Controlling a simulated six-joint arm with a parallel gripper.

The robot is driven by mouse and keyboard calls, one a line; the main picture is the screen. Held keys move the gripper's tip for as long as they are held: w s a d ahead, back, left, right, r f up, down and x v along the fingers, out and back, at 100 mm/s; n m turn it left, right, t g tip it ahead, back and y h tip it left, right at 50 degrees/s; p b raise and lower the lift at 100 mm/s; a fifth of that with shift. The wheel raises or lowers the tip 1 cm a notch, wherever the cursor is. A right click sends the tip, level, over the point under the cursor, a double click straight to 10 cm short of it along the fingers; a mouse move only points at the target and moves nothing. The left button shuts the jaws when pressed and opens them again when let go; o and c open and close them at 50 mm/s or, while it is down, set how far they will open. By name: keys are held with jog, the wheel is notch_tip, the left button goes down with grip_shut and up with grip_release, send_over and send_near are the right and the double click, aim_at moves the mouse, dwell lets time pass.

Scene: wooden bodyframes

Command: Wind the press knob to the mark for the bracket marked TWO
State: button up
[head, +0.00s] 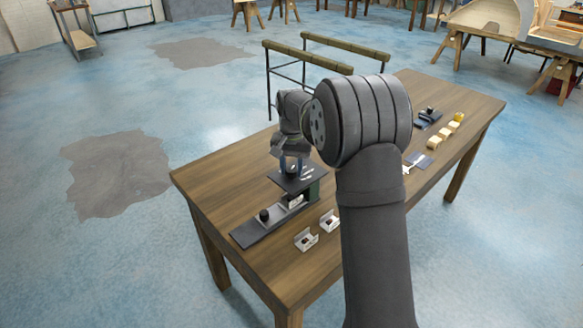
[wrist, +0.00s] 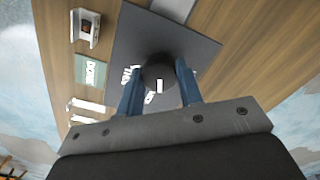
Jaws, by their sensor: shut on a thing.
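My gripper (head: 292,168) reaches down over the dark top plate (head: 312,184) of the press, which stands near the table's left end. In the wrist view its two blue fingers (wrist: 159,88) are shut on the round dark grey press knob (wrist: 158,68), one finger on each side. A short white pointer line shows on the knob, aimed toward the gripper body. White lettering on the plate (wrist: 198,47) beside the knob is partly covered by the knob and fingers, and I cannot read it surely. Two small light brackets (head: 306,239) (head: 329,221) lie on the table in front of the press.
The press base (head: 247,235) carries a black round part (head: 264,215). A grey-green card (wrist: 90,70) lies near a bracket (wrist: 85,28) in the wrist view. Pale blocks (head: 439,136) and a small dark device (head: 427,117) stand at the table's right end. My arm hides the table's middle.

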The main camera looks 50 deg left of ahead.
aim_at(291, 168)
dwell(0.3)
jog(key=o, duration=1)
jog(key=shift+c, duration=0.2)
notch_tip(291, 168, up, 17)
jog(key=shift+r, duration=0.2)
jog(key=shift+f, duration=0.15)
notch_tip(291, 168, down, 17)
jog(key=shift+f, duration=0.1)
dwell(0.4)
